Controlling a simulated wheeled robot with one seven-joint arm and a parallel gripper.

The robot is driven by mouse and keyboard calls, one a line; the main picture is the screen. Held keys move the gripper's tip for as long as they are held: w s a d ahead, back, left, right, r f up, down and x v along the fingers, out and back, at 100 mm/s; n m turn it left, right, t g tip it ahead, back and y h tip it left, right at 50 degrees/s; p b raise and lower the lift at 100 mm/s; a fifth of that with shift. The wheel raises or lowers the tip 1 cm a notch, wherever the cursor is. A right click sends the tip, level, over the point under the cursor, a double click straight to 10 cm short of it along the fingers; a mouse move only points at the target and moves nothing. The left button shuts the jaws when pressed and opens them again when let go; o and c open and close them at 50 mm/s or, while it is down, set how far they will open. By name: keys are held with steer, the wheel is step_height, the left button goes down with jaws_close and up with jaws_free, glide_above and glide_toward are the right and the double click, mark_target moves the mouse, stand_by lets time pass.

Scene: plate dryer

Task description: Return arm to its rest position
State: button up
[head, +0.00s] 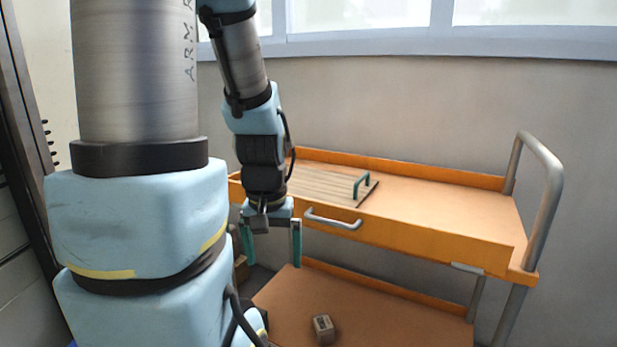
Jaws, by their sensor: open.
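My arm comes down from the top of the head view, with its large near links filling the left side. My gripper (272,246) points down in front of the left end of the orange cart (440,215). Its two green fingers are spread apart with nothing between them. The gripper appears apart from the cart, though the exact gap in depth cannot be told. Part of the cart's left end is hidden behind my arm.
A slatted wooden rack (330,184) with a green handle (361,186) sits on the cart's top. A drawer handle (333,219) faces me. A small box (323,328) lies on the lower shelf (385,325). A metal push bar (548,190) rises at right. The cart top's right half is clear.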

step_height(320, 180, up, 17)
steer(key=p, duration=1.5)
steer(key=shift+r, duration=0.2)
